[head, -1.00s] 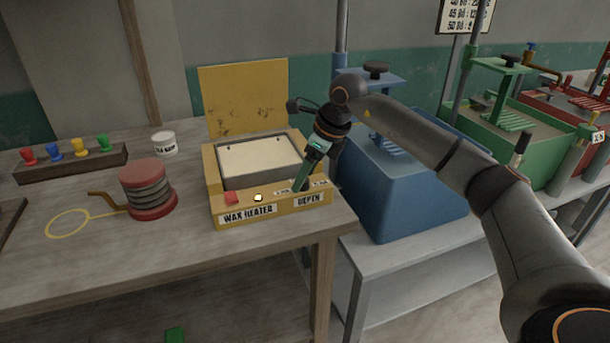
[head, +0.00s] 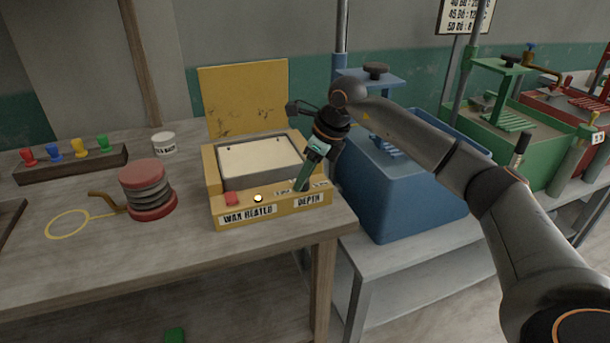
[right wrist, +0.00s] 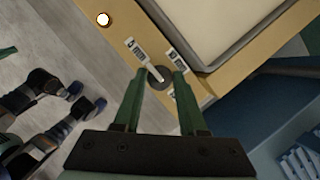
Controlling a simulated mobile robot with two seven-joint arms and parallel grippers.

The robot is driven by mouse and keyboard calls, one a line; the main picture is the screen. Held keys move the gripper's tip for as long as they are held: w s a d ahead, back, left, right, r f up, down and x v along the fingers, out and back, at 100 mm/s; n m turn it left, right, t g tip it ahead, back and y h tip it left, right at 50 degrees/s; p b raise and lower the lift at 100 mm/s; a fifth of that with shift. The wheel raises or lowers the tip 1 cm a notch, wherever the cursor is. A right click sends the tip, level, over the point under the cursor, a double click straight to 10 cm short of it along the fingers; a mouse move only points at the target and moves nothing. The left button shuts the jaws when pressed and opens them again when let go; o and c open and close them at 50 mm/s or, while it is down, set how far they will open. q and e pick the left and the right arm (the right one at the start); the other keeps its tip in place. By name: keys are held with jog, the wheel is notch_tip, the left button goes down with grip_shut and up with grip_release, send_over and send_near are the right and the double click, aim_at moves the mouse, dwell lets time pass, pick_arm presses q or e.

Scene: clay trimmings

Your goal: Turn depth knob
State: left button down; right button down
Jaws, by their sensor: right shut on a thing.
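The depth knob (right wrist: 160,80) is a small round dark knob with a pale pointer bar, on the front right corner of the yellow wax heater (head: 235,216). In the right wrist view its pointer points up and left, toward the left one of the small white labels around it. My right gripper (head: 301,187) comes down on it at a tilt, above the DEPTH label (head: 309,199). Its green fingers (right wrist: 158,82) are shut on the knob, one on each side. In the head view the fingers hide the knob. My left gripper is not in the head view.
The heater's lid stands open behind its pale pan (head: 262,160). A red switch (head: 232,199) and a lit white lamp (head: 258,198) are left of the knob. A red-grey coil (head: 147,190) stands at left. A blue tub (head: 400,195) is close on the right.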

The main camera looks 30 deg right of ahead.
jog(key=shift+m, duration=0.3)
jog(key=m+h+p, duration=0.1)
jog(key=m, duration=0.1)
jog(key=shift+a+r+m+t, duration=0.1)
jog(key=shift+m+t, duration=0.2)
jog(key=m+h, duration=0.1)
jog(key=m, duration=0.1)
jog(key=m+h, duration=0.1)
jog(key=m, duration=0.2)
jog(key=shift+a, duration=0.2)
jog(key=m+h, duration=0.2)
jog(key=m, duration=0.2)
jog(key=shift+a+m, duration=0.1)
jog(key=shift+m, duration=0.3)
jog(key=m+g, duration=0.1)
jog(key=m, duration=0.1)
jog(key=m+h, duration=0.1)
jog(key=m, duration=0.1)
jog(key=shift+w+m+g, duration=0.1)
jog(key=shift+m+g, duration=0.3)
jog(key=shift+c, duration=2.3)
grip_release()
